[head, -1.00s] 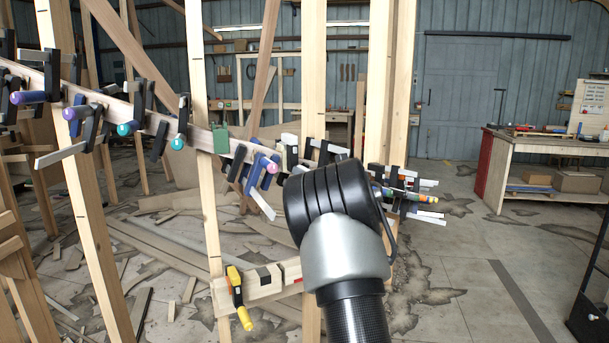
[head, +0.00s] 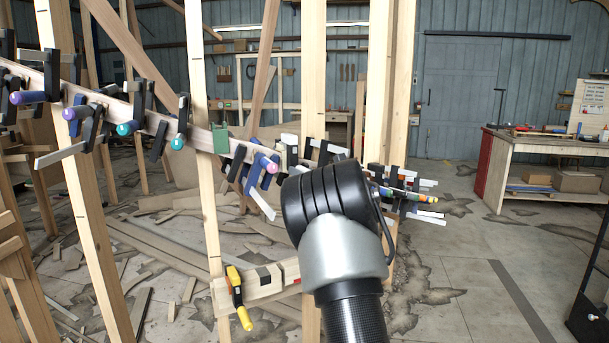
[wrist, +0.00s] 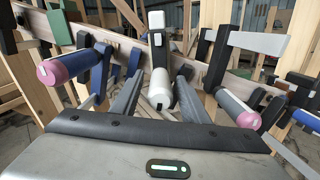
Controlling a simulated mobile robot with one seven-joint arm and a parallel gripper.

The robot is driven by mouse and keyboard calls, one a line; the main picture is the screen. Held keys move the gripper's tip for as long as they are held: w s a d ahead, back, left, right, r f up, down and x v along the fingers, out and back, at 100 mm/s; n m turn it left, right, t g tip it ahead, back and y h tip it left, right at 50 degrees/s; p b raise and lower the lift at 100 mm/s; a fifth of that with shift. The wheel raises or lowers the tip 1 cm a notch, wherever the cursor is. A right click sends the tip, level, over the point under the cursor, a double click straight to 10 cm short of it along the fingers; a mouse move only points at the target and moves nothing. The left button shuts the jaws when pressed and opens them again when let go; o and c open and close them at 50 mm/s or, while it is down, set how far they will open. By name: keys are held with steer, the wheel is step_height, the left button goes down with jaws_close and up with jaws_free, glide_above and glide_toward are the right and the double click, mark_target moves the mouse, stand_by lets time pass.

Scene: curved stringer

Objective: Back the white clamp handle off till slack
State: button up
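The white clamp handle (wrist: 160,88) shows in the middle of the wrist view, pointing toward the camera below its dark clamp (wrist: 157,45) on the wooden stringer. My gripper (wrist: 162,84) is open, with one dark finger on each side of the handle. Gaps show between the fingers and the handle, and I cannot tell whether the fingertips reach far along it. In the head view the pale top of what looks like the same clamp (head: 289,139) shows just left of my arm. My gripper is hidden behind my arm there.
A blue clamp with a pink-ended handle (wrist: 66,66) is close on the left. Another pink-ended handle (wrist: 239,110) is close on the right. A green block (head: 220,138) sits on the stringer (head: 200,137). A yellow-handled clamp (head: 238,290) is on a lower board.

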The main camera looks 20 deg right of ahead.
steer(key=s+d, duration=0.1)
steer(key=s, duration=1.6)
steer(key=shift+s+d+p, duration=0.2)
steer(key=shift+d+p, duration=0.15)
steer(key=shift+p, duration=0.1)
